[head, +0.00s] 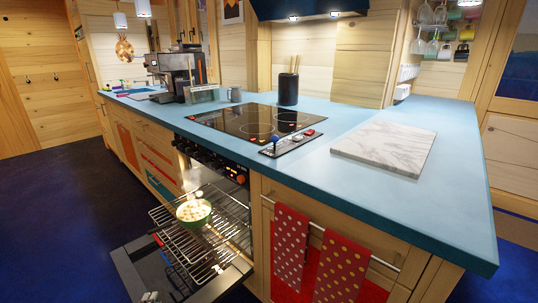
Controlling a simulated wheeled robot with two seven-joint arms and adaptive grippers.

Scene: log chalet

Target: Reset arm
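A green bowl (194,211) with pale, lumpy contents stands on the rack. Small bright and coloured patches show on and around the door, and I cannot tell whether they are reflections.
A blue counter (420,195) carries a black cooktop (255,122), a marble board (385,146), a utensil holder (288,88) and a coffee machine (181,73). Red dotted towels (340,267) hang on a front rail. Dark floor (60,200) lies open at left.

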